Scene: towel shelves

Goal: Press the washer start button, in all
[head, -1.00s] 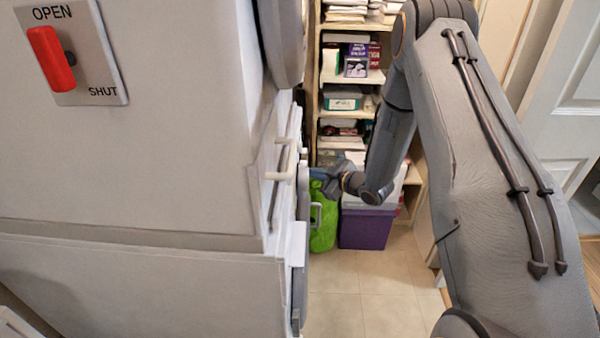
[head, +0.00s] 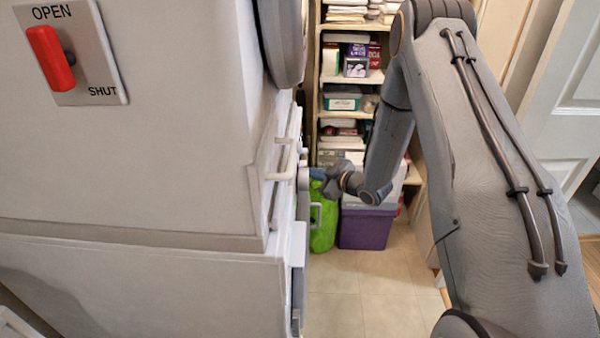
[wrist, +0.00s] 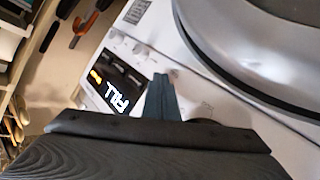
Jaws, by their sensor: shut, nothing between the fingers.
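The washer's white front panel (wrist: 205,95) fills the middle of the wrist view. Its dark display (wrist: 112,84) reads "FILL" in white, with an orange light beside it. My gripper (wrist: 161,80) is shut and empty, its fingertips in front of the panel just right of the display. I cannot tell whether the tips touch the panel. The start button cannot be clearly made out; the fingers hide part of the panel. In the head view, the washer (head: 298,250) shows only edge-on at the left, and my gripper (head: 318,174) is beside its front, small and partly unclear.
A grey round door rim (wrist: 255,60) bulges out at the upper right of the wrist view. In the head view, a white handle (head: 283,160) sticks out nearby. A green bag (head: 323,225), purple box (head: 366,229) and shelves (head: 350,112) stand behind. Floor (head: 365,300) is clear.

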